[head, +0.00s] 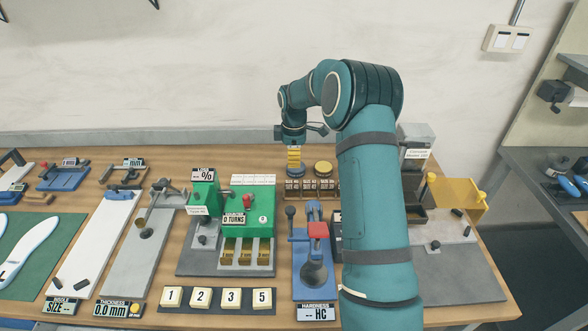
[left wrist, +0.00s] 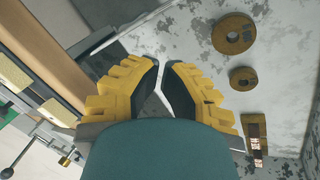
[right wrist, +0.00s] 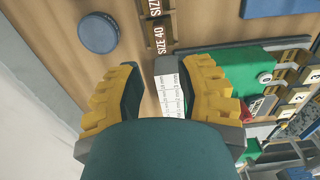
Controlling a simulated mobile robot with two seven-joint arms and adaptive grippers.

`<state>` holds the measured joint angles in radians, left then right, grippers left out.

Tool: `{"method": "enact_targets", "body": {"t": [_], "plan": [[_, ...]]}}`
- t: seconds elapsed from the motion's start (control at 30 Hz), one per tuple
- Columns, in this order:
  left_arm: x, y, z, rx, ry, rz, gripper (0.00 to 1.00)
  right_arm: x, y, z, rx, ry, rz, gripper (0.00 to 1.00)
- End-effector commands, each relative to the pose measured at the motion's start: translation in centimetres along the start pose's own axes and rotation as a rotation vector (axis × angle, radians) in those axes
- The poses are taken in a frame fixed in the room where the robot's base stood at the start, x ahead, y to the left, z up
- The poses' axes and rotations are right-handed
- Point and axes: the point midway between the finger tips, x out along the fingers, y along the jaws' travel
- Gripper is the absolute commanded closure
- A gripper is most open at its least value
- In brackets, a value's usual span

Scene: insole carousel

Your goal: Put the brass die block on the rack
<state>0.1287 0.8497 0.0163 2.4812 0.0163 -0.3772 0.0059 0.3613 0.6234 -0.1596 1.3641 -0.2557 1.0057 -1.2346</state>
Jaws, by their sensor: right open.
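My right gripper (head: 293,150) hangs over the back of the bench, pointing down. Its fingers (right wrist: 160,72) are apart with nothing between them; a white scaled sheet shows beyond. A low dark rack (head: 310,197) with size labels stands just below it. Several brass blocks (head: 246,257) sit at the front of the green machine. I cannot tell which is the die block. My left gripper (left wrist: 163,70) is empty, its fingertips close together. A small brass block (left wrist: 256,135) lies to its right.
A green machine (head: 262,200) and a blue hardness tester (head: 311,265) stand in front of the rack. A round puck (head: 323,168) is behind it. Number tiles (head: 218,298) line the front.

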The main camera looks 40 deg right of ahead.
Motion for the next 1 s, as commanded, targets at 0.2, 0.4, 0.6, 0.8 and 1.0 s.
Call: {"method": "enact_targets", "body": {"t": [0.2,0.4,0.6,0.8,1.0], "plan": [[-0.2,0.1,0.0,0.000,0.000,0.001,1.00,-2.0,0.0,0.0,0.001,0.000,0.000,0.65],[-0.2,0.1,0.0,0.000,-0.001,0.001,1.00,-2.2,0.0,0.0,0.001,0.000,-0.001,0.65],[-0.2,0.1,0.0,0.000,0.000,0.001,1.00,-2.2,0.0,0.0,0.001,0.000,-0.001,0.65],[-0.2,0.1,0.0,0.000,0.000,0.001,1.00,-2.1,0.0,0.0,0.001,0.000,-0.001,0.65],[-0.2,0.1,0.0,0.000,0.000,0.001,1.00,-2.1,0.0,0.1,0.001,-0.001,-0.001,0.65]]}}
